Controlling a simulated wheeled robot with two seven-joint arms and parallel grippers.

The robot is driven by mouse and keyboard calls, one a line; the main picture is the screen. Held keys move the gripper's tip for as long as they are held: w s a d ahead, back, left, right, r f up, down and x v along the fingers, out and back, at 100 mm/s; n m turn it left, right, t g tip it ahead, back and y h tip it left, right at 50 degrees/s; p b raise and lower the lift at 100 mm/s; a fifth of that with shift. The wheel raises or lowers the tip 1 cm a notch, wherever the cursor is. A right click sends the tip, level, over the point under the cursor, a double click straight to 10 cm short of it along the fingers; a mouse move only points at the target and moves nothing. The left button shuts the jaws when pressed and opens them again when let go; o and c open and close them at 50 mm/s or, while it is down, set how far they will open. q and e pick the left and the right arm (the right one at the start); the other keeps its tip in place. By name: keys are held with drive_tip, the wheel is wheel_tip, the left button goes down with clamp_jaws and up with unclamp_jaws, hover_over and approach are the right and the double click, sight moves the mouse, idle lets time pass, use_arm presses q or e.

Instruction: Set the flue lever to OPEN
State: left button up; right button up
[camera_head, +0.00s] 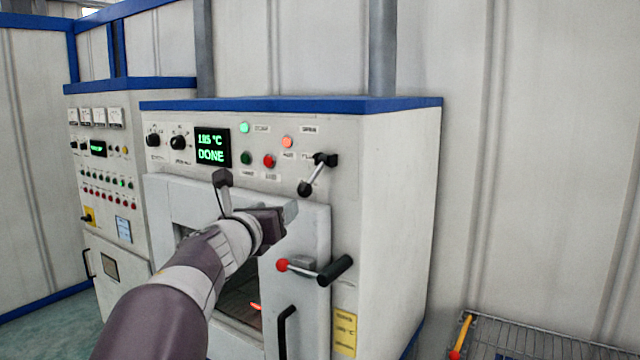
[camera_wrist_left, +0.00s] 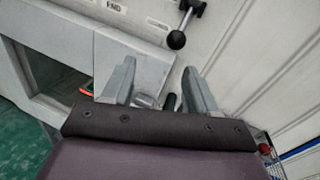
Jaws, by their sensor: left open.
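The flue lever (camera_head: 315,175) is on the upper right of the grey oven's front panel, beside a small label. Its bar slants from a black pivot down and left to a black ball knob. In the left wrist view, the lever's knob (camera_wrist_left: 177,40) is at the top, beyond the fingertips. My left gripper (camera_head: 287,212) is open and empty in front of the oven door, below and slightly left of the knob. In the left wrist view, its fingers (camera_wrist_left: 158,70) are spread with a gap between them. The lever's position marks are too small to read. My right gripper is not in view.
The oven door (camera_head: 312,225) has a red-balled latch with a black grip (camera_head: 335,268) below my gripper. The display (camera_head: 211,147) reads "185 °C DONE". Buttons (camera_head: 269,160) lie left of the lever. A wire rack (camera_head: 540,335) stands lower right.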

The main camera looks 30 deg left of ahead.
sight(301, 192)
use_arm(q)
drive_tip(key=w+m+p, duration=0.1)
drive_tip(key=w, duration=0.2)
drive_tip(key=w+r+m+p, duration=0.1)
drive_tip(key=w+m+p, duration=0.1)
drive_tip(key=w, duration=0.1)
drive_tip(key=w+m+h+p, duration=0.1)
drive_tip(key=w+p, duration=0.1)
drive_tip(key=w, duration=0.1)
drive_tip(key=shift+w+d+r+m, duration=0.1)
drive_tip(key=shift+w+r+m, duration=0.05)
drive_tip(key=shift+w+m, duration=0.2)
drive_tip(key=shift+w, duration=0.8)
drive_tip(key=shift+s, duration=0.1)
clamp_jaws()
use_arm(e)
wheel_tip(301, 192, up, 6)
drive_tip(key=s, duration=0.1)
